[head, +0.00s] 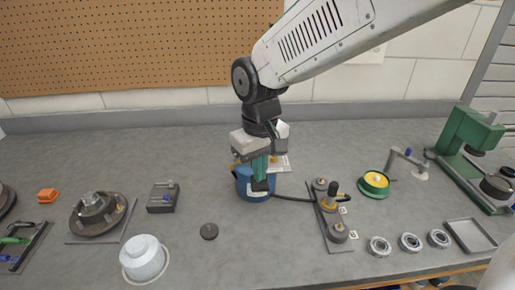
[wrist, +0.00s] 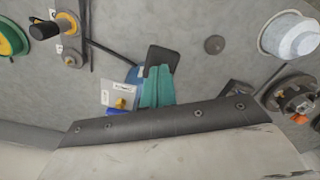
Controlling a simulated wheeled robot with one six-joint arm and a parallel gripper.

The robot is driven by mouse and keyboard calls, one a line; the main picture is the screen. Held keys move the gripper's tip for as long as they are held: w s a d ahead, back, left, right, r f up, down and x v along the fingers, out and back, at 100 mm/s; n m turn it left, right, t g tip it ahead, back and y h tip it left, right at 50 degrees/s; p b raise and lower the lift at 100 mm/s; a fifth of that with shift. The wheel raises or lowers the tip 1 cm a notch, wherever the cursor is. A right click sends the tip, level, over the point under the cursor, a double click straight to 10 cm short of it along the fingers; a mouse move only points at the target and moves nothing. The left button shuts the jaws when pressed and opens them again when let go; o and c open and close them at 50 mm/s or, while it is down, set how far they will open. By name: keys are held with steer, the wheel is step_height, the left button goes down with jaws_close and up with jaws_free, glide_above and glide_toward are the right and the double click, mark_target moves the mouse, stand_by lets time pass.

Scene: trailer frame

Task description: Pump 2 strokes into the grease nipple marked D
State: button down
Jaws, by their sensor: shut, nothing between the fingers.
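My gripper (head: 261,185) points down, shut and empty, in front of a blue can (head: 243,184). In the wrist view, its teal fingers with a dark tip (wrist: 161,62) partly hide the can (wrist: 132,76). A white plate with a yellow fitting (wrist: 120,100) shows beside the fingers. A black hose (head: 293,198) runs from the can towards a narrow plate (head: 331,240) with round grey bosses. A black coupler (head: 333,187) stands up at a yellow ring (head: 328,205) there; whether they are joined is unclear. Small label cards lie beside this plate; I cannot make out a D.
A green-and-yellow spool (head: 375,183), several bearings (head: 410,242), a grey tray (head: 470,234) and a green press (head: 465,140) stand right. A white domed pot (head: 143,257), a dark disc (head: 209,231) and a hub (head: 95,211) are left.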

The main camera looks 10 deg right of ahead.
steer(key=shift+f, duration=0.3)
step_height(320, 180, up, 12)
steer(key=shift+w, duration=0.45)
stand_by(0.6)
steer(key=shift+f, duration=0.2)
steer(key=s+d+f+m, duration=0.2)
steer(key=s+d, duration=0.7)
steer(key=d, duration=0.1)
steer(key=s+d+f+m+t, duration=0.1)
steer(key=s+d+f+m, duration=0.1)
steer(key=s+d, duration=0.8)
steer(key=shift+s+d+m, duration=0.25)
steer(key=shift+d+m, duration=0.15)
steer(key=shift+m, duration=0.4)
stand_by(0.9)
